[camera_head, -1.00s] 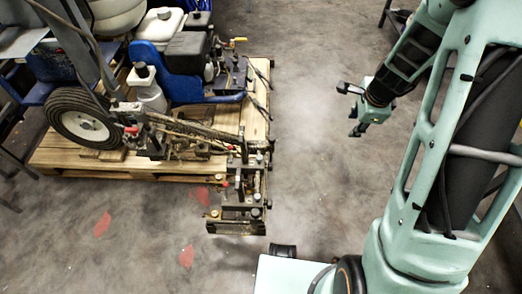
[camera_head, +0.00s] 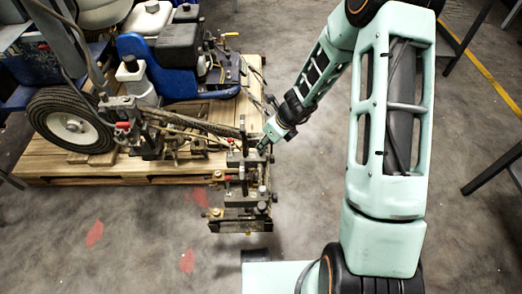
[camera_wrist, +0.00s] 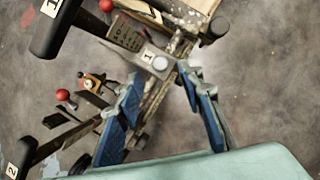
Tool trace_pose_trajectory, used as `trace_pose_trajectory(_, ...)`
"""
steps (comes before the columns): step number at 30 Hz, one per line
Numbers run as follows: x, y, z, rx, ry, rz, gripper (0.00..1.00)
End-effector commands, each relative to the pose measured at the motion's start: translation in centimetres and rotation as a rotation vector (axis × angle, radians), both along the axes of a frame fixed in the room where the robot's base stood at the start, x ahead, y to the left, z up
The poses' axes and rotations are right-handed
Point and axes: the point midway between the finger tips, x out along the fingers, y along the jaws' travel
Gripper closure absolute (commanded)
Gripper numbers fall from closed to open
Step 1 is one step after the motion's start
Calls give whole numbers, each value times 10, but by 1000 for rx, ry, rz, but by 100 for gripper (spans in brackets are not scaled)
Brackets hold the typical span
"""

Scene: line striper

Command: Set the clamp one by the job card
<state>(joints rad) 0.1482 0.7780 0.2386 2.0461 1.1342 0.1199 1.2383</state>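The line striper's clamp assembly (camera_head: 238,190) stands at the front right of the striper in the head view. In the wrist view a black handle (camera_wrist: 52,28) with a white label "1" is at the upper left. In the head view my gripper (camera_head: 266,142) is at the assembly's upper right. No job card is readable.
A second black handle (camera_wrist: 22,158) labelled "2" is at the wrist view's lower left. Red ball knobs (camera_wrist: 62,95) stand nearby. The striper rests on a wooden pallet (camera_head: 100,180). The floor (camera_head: 310,215) right of the assembly is clear.

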Motion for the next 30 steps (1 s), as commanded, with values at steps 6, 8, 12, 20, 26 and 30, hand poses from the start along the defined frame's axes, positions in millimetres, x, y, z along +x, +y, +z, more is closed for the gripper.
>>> trace_pose_trajectory(6,10,11,-39,1,1,0,65)
trace_pose_trajectory(8,13,13,-45,1,0,1,65)
trace_pose_trajectory(12,15,16,-52,0,0,2,65)
trace_pose_trajectory(20,16,16,-53,0,-1,2,65)
trace_pose_trajectory(26,16,16,-53,0,-1,2,82)
trace_pose_trajectory(30,16,16,-53,0,-1,2,97)
